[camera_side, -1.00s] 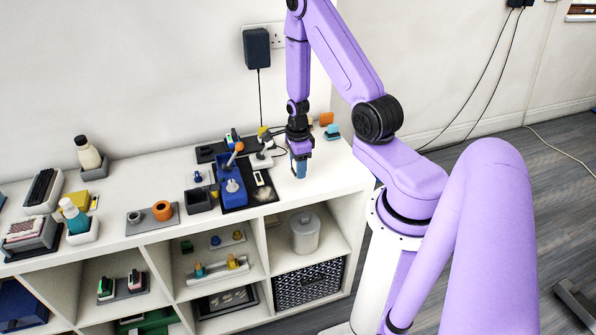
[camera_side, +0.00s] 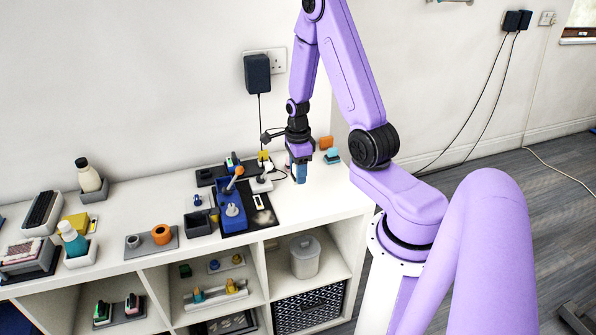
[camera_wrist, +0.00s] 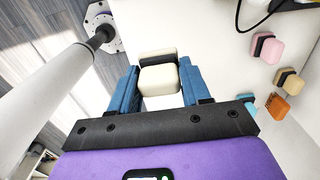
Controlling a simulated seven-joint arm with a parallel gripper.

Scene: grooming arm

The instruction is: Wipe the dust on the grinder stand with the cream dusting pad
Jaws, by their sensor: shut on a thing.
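My gripper (camera_side: 299,172) is above the white shelf top, to the right of the dark mat. In the wrist view my gripper (camera_wrist: 158,85) has its blue fingers closed on the cream dusting pad (camera_wrist: 158,80), which has a dark band. The pad is hidden or too small to make out in the side view. A blue stand (camera_side: 226,205) with a grey piece and an orange-topped handle sits on the dark mat (camera_side: 240,227); it looks like the grinder stand. A pale, dust-like patch (camera_side: 263,217) shows on the mat to its right.
Behind my gripper are an orange block (camera_side: 325,143) and a teal pad (camera_side: 332,156). The wrist view shows a pink pad (camera_wrist: 267,47) and a tan pad (camera_wrist: 289,82). A white-and-grey tool (camera_side: 259,184) and a cable lie left of my gripper. Shelf top in front is bare.

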